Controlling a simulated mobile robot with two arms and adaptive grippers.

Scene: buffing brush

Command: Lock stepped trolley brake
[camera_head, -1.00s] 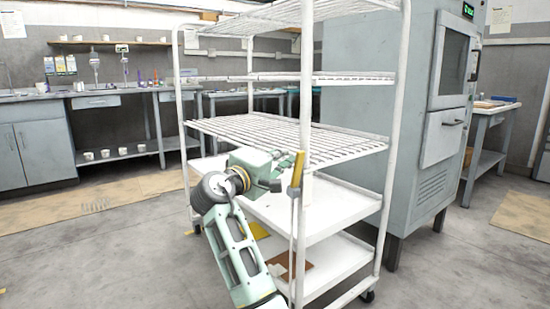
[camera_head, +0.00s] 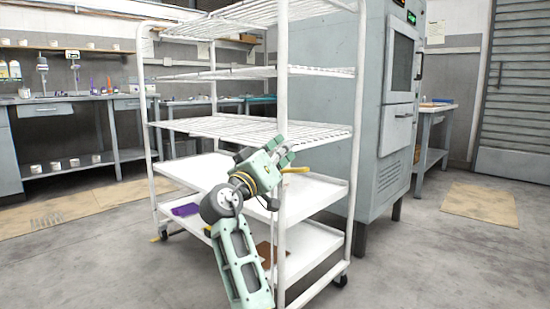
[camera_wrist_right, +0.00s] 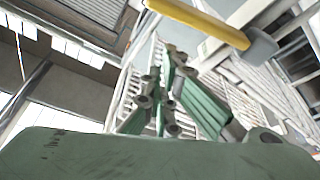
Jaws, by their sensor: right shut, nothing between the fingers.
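The white stepped trolley (camera_head: 281,90) stands in the middle of the head view. A yellow lever (camera_head: 296,170) sits on its near upright, lying roughly level and pointing right. In the right wrist view the yellow lever (camera_wrist_right: 205,22) crosses the top and ends at a grey pivot (camera_wrist_right: 262,46). My right gripper (camera_head: 283,152) is at the near upright, just above and left of the lever. Its fingers are shut and empty, and they also show in the right wrist view (camera_wrist_right: 165,95). I cannot tell whether they touch the lever. My left gripper is out of view.
A grey cabinet machine (camera_head: 372,130) stands close behind the trolley's right side. A purple item (camera_head: 185,210) and a brown item (camera_head: 268,252) lie on the bottom shelf. A wheel (camera_head: 340,281) shows at the right. Open floor lies in front and to the right.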

